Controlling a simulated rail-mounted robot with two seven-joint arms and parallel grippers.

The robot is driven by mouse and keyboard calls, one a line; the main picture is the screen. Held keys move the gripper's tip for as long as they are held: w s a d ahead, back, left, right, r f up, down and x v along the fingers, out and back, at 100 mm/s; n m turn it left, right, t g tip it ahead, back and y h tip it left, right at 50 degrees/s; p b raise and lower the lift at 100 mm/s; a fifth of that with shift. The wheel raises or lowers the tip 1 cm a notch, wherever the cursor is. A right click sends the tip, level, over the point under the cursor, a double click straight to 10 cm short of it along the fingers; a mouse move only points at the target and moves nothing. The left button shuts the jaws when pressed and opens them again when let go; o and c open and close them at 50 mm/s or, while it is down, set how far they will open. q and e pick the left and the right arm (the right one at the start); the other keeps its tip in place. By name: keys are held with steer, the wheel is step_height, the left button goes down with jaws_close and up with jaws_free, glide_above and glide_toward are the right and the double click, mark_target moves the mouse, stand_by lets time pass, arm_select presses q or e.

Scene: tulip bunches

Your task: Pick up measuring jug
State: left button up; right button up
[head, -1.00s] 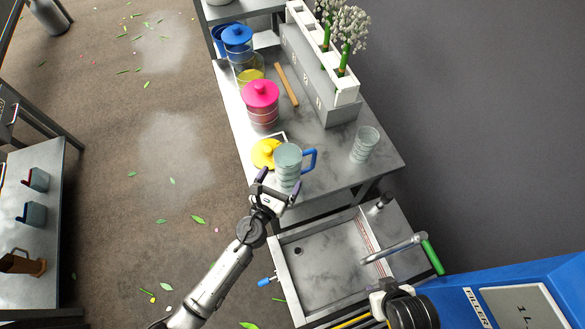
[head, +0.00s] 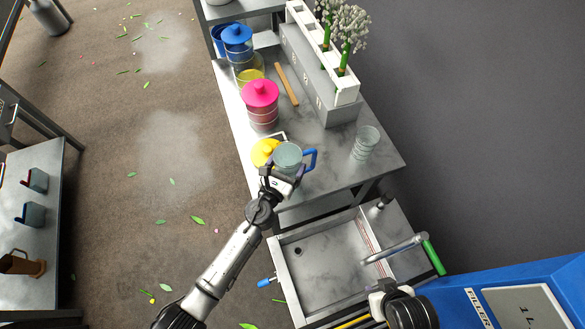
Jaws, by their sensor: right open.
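The measuring jug (head: 288,155), clear with a blue handle on its right side, stands upright near the front end of the grey work table (head: 345,175). My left gripper (head: 279,172) is right at the jug's near side and covers its lower part. Its fingers are mostly hidden against the jug, so I cannot tell whether they are closed on it. My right gripper (head: 385,288) is open at the bottom right, over the near edge of the sink and far from the jug.
A yellow lid (head: 264,150) lies just left of the jug. A pink-lidded jar (head: 262,105) stands behind it, and a clear ribbed glass (head: 365,145) stands to the right. A sink (head: 325,262) with a green-handled tap (head: 433,257) is in front. A white flower rack (head: 325,75) stands behind.

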arm_select(q)
steer(key=c, duration=1.2)
steer(key=shift+r, duration=0.1)
steer(key=shift+c, duration=0.6)
steer(key=shift+r, duration=0.1)
